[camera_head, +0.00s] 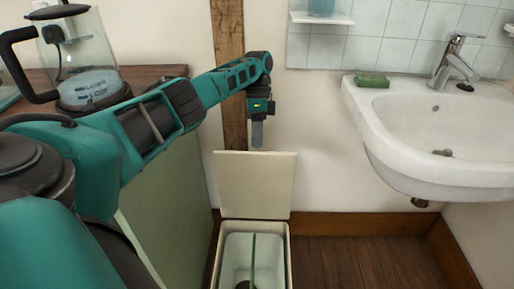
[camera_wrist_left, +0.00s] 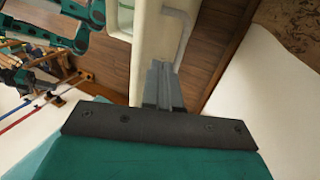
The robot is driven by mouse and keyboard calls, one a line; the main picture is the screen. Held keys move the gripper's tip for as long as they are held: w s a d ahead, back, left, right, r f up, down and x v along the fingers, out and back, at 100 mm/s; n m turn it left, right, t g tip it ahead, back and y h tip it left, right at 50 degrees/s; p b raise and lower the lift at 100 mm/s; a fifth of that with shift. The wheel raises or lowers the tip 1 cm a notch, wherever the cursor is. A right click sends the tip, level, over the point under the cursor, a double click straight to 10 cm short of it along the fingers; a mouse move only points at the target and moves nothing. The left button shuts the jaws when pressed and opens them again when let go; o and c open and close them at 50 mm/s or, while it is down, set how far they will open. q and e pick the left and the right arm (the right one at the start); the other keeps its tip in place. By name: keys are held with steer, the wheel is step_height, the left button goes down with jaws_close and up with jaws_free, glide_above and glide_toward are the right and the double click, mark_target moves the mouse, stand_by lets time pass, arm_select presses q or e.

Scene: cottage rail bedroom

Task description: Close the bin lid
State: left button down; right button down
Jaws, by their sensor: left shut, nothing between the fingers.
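The bin (camera_head: 285,262) stands on the floor, pale cream, with its top open and something green and thin inside. Its lid (camera_head: 255,187) is a cream panel that stands up almost vertically at the back rim. My left gripper (camera_head: 257,134) points down just above the lid's top edge, near its middle right; whether they touch I cannot tell. Its fingers are shut together with nothing between them. In the left wrist view the shut fingers (camera_wrist_left: 163,88) reach toward a cream surface that looks like part of the bin or lid. My right gripper is not in view.
A white sink (camera_head: 440,130) with a green soap bar (camera_head: 372,80) is on the right wall. A wooden-topped cabinet (camera_head: 160,72) with a glass jug (camera_head: 88,60) stands at left, under my left arm. Wooden floor (camera_head: 350,262) is clear right of the bin.

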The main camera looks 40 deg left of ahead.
arm_select(q)
steer(key=x, duration=0.3)
steer(key=shift+f, duration=0.15)
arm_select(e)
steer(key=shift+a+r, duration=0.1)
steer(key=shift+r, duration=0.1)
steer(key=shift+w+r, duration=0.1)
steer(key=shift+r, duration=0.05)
